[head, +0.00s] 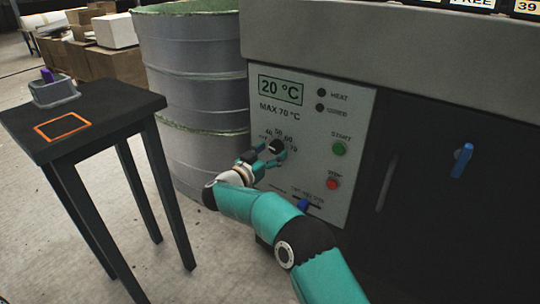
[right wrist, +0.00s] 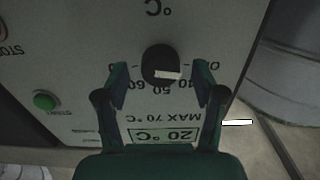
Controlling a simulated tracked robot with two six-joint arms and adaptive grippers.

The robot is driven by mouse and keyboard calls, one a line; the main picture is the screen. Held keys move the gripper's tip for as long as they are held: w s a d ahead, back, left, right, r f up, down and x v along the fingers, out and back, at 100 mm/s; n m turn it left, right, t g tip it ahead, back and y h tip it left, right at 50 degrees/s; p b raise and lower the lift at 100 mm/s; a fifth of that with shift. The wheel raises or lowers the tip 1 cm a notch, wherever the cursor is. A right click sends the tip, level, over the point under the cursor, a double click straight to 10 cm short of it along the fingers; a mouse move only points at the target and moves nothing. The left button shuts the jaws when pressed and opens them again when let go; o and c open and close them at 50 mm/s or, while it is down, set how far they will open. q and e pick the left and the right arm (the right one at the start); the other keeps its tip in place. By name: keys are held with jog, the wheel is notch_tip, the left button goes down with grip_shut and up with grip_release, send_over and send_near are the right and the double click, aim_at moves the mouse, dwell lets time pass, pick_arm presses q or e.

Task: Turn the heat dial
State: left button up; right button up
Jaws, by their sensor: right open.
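The heat dial (head: 276,146) is a round black knob on the light control panel (head: 341,116), with a numbered scale around it. In the right wrist view, which is upside down, the dial (right wrist: 159,60) carries a white mark on its lower part. The panel's display (head: 281,90) reads 20 °C, with MAX 70 °C printed below. My right gripper (head: 273,153) is at the dial. In the right wrist view its open fingers (right wrist: 161,78) stand on either side of the knob, with a gap visible at each side. My left gripper is not in view.
A dark door with a blue handle (head: 462,160) is at right. Grey drums (head: 190,75) and a black table (head: 110,112) stand at left.

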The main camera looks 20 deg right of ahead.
jog(key=shift+w+d, duration=0.15)
jog(key=shift+d, duration=0.1)
